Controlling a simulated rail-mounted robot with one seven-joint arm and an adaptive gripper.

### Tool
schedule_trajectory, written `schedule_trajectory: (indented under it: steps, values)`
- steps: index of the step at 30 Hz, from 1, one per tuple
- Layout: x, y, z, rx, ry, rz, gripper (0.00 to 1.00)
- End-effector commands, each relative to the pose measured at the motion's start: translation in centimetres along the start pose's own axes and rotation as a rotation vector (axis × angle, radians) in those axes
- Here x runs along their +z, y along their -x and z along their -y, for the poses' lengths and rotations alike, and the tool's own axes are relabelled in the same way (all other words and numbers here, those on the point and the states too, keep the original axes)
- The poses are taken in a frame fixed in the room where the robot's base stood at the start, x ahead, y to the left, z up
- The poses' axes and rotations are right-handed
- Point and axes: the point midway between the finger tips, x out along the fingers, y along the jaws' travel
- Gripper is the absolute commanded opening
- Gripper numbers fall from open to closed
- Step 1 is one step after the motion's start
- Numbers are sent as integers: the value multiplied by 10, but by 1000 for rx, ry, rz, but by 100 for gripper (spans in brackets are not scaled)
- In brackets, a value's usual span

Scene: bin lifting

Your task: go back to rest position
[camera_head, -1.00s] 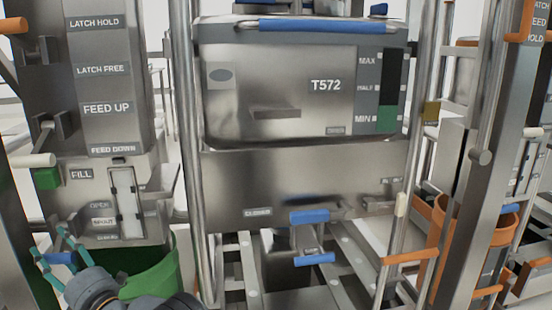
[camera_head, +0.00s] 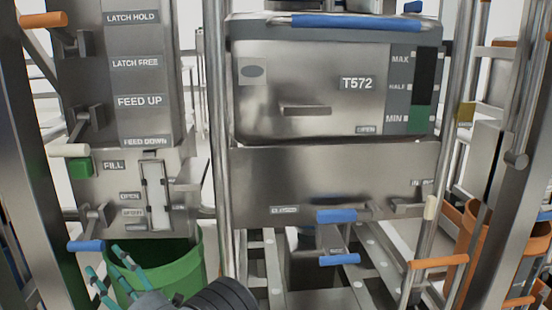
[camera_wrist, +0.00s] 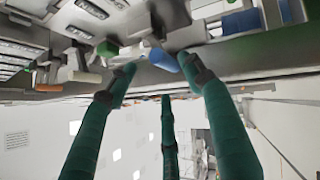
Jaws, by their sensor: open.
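My gripper (camera_head: 118,268) shows at the lower left of the head view, with teal fingers spread in front of a green bin (camera_head: 180,270). In the wrist view my gripper (camera_wrist: 150,85) has three dark green fingers, spread apart with nothing between them. A blue handle (camera_wrist: 164,60) lies beyond the fingertips there. In the head view a blue-tipped lever (camera_head: 86,246) is just above and left of the fingers. I cannot tell whether the fingers touch the bin.
A steel machine marked T572 (camera_head: 330,82) stands in the middle. A labelled panel (camera_head: 137,62) with levers is on the left. An orange bin (camera_head: 485,240) stands at the right behind a steel post (camera_head: 512,160). Steel posts and rails crowd the space.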

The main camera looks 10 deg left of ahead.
Motion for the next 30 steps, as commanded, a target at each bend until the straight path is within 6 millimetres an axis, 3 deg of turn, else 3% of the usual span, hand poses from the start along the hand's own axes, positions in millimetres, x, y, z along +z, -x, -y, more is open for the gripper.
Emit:
schedule_trajectory:
  steps: [2,23,30]
  values:
    - [0,11,0,-2,1,-2,52]
    - [0,-115,-4,3,-3,-1,52]
    - [4,-115,-16,-82,-82,-1,52]
